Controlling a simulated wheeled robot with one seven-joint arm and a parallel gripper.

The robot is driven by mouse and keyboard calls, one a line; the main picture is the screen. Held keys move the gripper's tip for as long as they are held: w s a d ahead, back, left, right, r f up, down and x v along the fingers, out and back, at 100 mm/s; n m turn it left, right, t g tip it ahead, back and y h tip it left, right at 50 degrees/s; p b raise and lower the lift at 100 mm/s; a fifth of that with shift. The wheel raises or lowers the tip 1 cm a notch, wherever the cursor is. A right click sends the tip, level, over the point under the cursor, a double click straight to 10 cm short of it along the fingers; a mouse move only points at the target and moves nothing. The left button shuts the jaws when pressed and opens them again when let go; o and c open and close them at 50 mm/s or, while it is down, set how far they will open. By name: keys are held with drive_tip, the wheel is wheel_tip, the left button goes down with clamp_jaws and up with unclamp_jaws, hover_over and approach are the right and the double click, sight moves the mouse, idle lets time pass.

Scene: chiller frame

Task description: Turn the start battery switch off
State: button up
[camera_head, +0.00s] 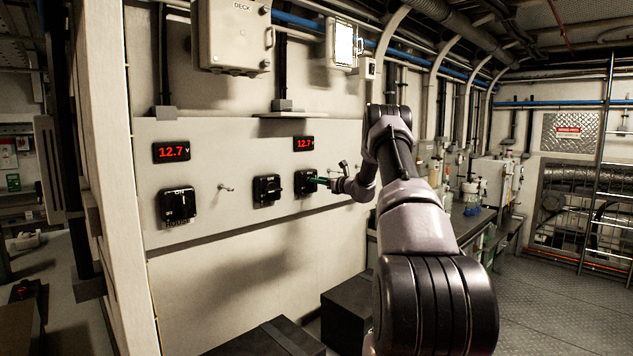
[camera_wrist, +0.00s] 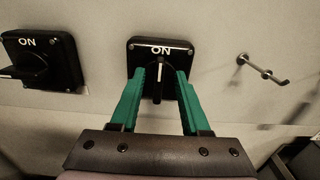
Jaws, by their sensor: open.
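Three black rotary switches sit on the pale wall panel: a left one (camera_head: 178,205) with a label like "HOUSE" below it, a middle one (camera_head: 266,190) and a right one (camera_head: 304,184). I cannot read the right one's name. In the wrist view the right switch (camera_wrist: 134,51) reads ON, with its knob upright. My gripper (camera_wrist: 161,76) is open, its green fingers on either side of that knob; I cannot tell whether they touch it. My gripper also shows at the right switch in the head view (camera_head: 317,181). The middle switch (camera_wrist: 66,45) reads ON in the wrist view, its knob turned sideways.
Two red displays read 12.7 V, one at the left (camera_head: 171,152) and one above the right switch (camera_head: 304,143). A small metal peg (camera_wrist: 264,68) sticks out right of the right switch. Dark boxes (camera_head: 346,306) stand on the floor below. Open floor lies at the right.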

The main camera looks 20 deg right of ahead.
drive_tip(key=shift+x, duration=1)
drive_tip(key=shift+c, duration=0.3)
clamp_jaws()
